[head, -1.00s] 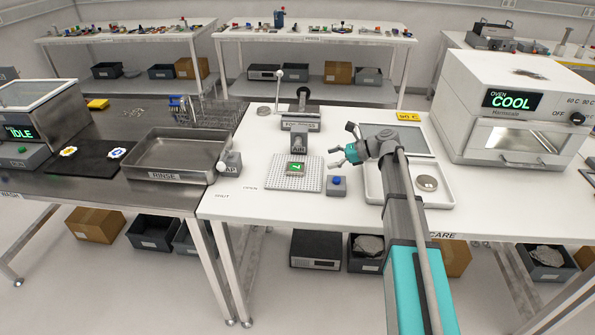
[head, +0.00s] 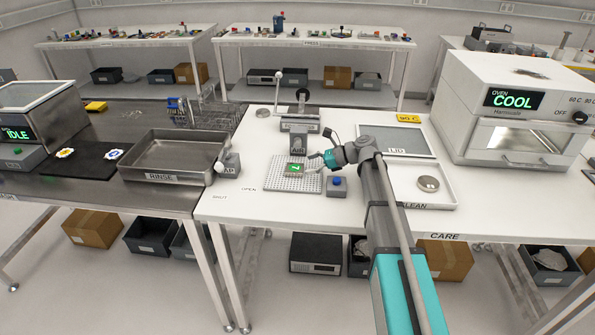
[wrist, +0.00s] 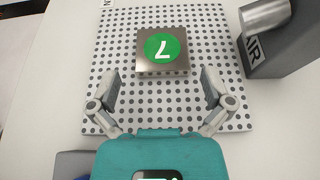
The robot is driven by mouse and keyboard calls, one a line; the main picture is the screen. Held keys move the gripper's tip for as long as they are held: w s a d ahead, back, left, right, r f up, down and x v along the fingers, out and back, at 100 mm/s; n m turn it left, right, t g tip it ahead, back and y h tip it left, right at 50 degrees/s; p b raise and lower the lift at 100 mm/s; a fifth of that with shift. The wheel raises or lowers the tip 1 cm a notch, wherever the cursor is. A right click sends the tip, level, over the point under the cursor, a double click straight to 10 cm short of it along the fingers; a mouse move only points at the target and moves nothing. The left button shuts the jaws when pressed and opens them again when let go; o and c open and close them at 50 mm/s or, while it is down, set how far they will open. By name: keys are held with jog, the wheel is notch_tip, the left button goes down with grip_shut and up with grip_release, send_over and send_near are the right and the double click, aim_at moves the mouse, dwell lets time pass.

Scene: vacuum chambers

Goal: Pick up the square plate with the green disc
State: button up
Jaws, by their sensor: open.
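The square metal plate (head: 294,169) bears a green disc with a white 7 and lies flat on a perforated board (head: 282,184) on the white table. In the wrist view the plate (wrist: 163,50) sits just beyond the fingertips, roughly centred between them. My gripper (head: 315,162) is right beside the plate on its right side. In the wrist view my gripper (wrist: 160,80) is open and empty, with its fingers spread on either side over the perforated board (wrist: 120,75). No finger visibly touches the plate.
A metal block marked AIR (head: 298,145) stands just behind the board, with its nozzle (wrist: 265,14) close to the plate. A blue-button box (head: 337,186) stands at the board's right. A white tray marked CLEAN (head: 447,203) holds a round metal piece (head: 428,183). The RINSE basin (head: 165,177) is left.

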aim_at(293, 168)
jog(key=shift+b+x, duration=0.8)
jog(key=shift+x, duration=1.7)
jog(key=shift+w+r, duration=0.15)
jog(key=c, duration=1.1)
jog(key=shift+a+r, duration=0.1)
notch_tip(293, 168, up, 3)
jog(key=p, duration=0.3)
jog(key=s+a+r+p, duration=0.8)
jog(key=s+r+p, duration=0.1)
jog(key=s+p, duration=0.1)
jog(key=shift+s+a+r, duration=0.25)
jog(key=shift+s+r, duration=0.15)
jog(key=shift+s, duration=0.15)
